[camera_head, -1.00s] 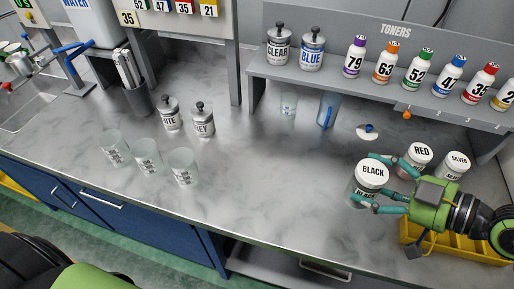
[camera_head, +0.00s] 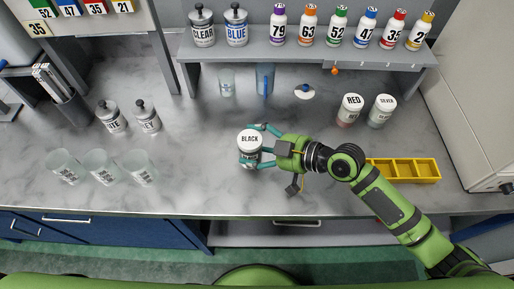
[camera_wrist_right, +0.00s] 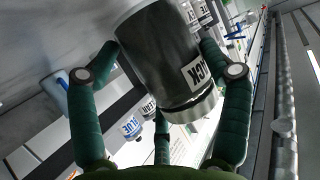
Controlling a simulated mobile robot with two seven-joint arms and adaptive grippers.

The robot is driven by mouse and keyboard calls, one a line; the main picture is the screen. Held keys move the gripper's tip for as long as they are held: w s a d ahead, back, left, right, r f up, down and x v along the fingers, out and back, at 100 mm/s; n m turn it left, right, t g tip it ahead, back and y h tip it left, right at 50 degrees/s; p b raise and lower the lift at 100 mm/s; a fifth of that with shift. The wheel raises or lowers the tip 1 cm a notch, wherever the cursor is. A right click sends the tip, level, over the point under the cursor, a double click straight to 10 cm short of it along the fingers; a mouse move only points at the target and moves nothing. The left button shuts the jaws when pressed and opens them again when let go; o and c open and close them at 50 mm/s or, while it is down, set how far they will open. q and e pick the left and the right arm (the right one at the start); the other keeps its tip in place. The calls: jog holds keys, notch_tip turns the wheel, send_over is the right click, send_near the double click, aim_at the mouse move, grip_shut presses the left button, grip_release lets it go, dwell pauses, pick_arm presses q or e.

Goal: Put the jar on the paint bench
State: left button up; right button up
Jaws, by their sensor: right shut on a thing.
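The jar labelled BLACK (camera_head: 249,151), clear with a white lid and dark contents, is upright in the head view, over the middle of the grey marbled paint bench (camera_head: 205,180). My right gripper (camera_head: 256,145) is shut on it from the right, with teal fingers on both sides. In the right wrist view the jar (camera_wrist_right: 160,55) fills the space between the fingers, its label partly visible. Whether its base touches the bench or hangs just above it I cannot tell. My left gripper is not in view.
RED (camera_head: 351,108) and SILVER (camera_head: 381,110) jars stand back right, near a yellow divided tray (camera_head: 404,170). Several clear cups (camera_head: 101,168) and two lidded cans (camera_head: 111,117) are at left. A toner shelf (camera_head: 300,50) runs along the back. Bare bench surrounds the jar's front and left.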

notch_tip(320, 180, down, 3)
jog(key=shift+r, duration=0.15)
jog(key=shift+f, duration=0.2)
jog(key=o, duration=1.2)
jog(key=shift+r, duration=0.15)
